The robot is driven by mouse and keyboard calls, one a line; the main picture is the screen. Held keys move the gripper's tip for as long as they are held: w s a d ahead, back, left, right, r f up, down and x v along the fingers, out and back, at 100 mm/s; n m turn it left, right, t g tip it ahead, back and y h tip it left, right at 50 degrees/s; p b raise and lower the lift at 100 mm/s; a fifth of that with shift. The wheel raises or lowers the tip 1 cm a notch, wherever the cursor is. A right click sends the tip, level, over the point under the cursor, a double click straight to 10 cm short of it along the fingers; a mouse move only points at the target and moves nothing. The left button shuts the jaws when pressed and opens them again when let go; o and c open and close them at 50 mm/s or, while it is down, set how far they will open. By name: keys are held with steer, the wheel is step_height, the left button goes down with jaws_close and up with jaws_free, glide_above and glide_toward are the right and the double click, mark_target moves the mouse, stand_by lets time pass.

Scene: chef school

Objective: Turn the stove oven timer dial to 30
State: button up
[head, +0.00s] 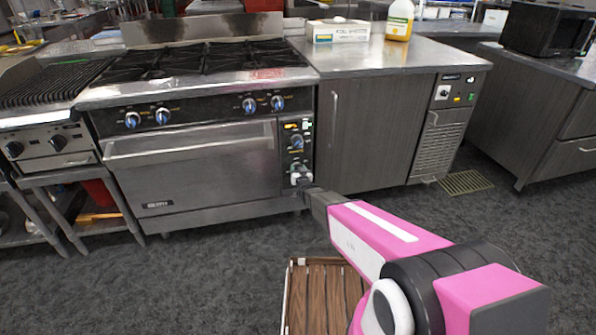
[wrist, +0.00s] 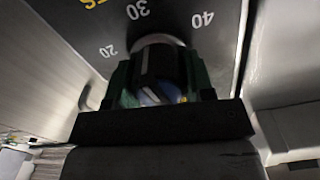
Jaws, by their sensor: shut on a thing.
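The stove (head: 200,130) stands at the left centre in the head view, with its oven control panel at the right of the oven door. My gripper (head: 301,178) is at the lower part of that panel. In the wrist view the timer dial (wrist: 158,65) is dark with a silver rim and sits between the fingers of my gripper (wrist: 160,85), which is shut on it. The numbers 20, 30 and 40 (wrist: 202,19) show on the panel around the dial, with 30 just above it and slightly left. The dial's pointer mark cannot be read clearly.
The oven door (head: 200,165) is closed, with its handle across the top. A grey cabinet (head: 370,130) stands right of the stove. The grey carpet in front is otherwise clear.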

steer(key=shift+m, duration=0.6)
steer(key=o, duration=0.9)
steer(key=shift+s, duration=0.1)
steer(key=v, duration=1)
steer(key=shift+s+d, duration=0.1)
steer(key=shift+s, duration=0.2)
